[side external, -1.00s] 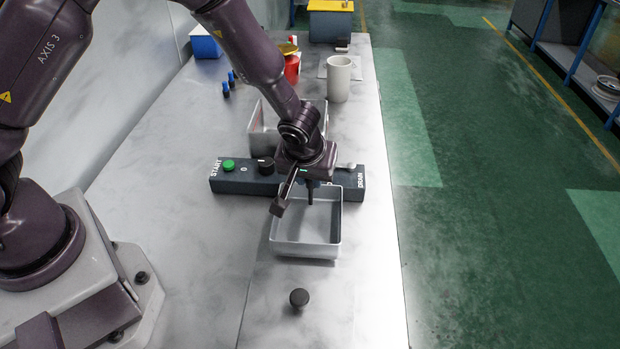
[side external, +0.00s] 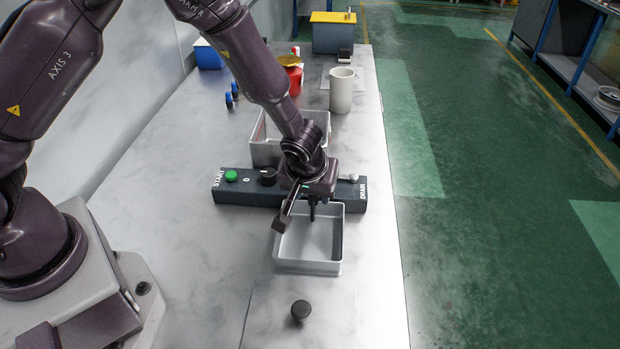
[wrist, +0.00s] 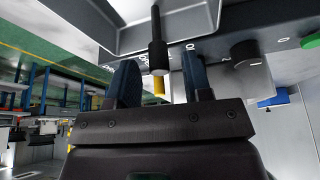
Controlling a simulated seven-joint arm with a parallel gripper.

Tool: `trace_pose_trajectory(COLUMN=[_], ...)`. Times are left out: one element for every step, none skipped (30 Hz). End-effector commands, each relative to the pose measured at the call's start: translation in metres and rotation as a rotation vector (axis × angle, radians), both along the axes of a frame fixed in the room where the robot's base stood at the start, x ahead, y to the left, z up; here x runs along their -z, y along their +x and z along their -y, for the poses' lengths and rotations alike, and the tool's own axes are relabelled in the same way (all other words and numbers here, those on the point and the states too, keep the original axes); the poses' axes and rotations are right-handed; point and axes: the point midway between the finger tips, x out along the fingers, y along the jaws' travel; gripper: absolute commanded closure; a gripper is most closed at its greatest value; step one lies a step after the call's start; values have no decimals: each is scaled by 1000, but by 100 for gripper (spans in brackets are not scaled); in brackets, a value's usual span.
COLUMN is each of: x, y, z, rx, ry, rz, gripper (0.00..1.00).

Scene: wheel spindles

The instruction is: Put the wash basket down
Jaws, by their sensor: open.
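Two open grey boxes are on the bench: a front tray (side external: 308,267) and a rear box (side external: 265,152) behind the control bar. I cannot tell for sure which is the wash basket. The front tray appears to rest on the bench and looks empty. My gripper (side external: 312,214) is above its back part, close to the bar. In the wrist view my gripper (wrist: 160,82) has its two dark fingers apart, with nothing clamped between them. A black rod with a thicker end (wrist: 157,50) shows beyond the fingers.
The dark control bar (side external: 240,193) has a green start button (side external: 231,176) and knobs. A black knob (side external: 301,310) stands in front of the tray. A white mug (side external: 342,92), a red container (side external: 293,80) and blue-capped items (side external: 231,96) are farther back. The bench front is mostly clear.

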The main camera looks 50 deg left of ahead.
Motion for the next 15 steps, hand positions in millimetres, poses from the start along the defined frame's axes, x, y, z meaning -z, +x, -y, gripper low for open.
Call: trace_pose_trajectory(x=[-7,-11,-18,-23,-29,-38,-44,-50,-58,-64,-70,-77,-82,-86,-92], y=[-1,-3,-5,-7,-9,-11,-13,-15,-19,-20,-22,-25,-27,-29,-30], z=[2,3,5,7,8,10,11,13,15,16,18,19,21,22,23], rx=[2,2,1,2,2,2,1,3,1,3,1,1,2,2,2], ry=[-2,-3,-3,-3,-4,-3,-4,-3,-4,-3,-3,-3,-3,-3,-2], rz=[4,4,5,5,6,6,7,6,4,6,6,6,4,4,4], gripper=[54,54,54,54,54,54,54,54,54,54,54,54,54,54,54])
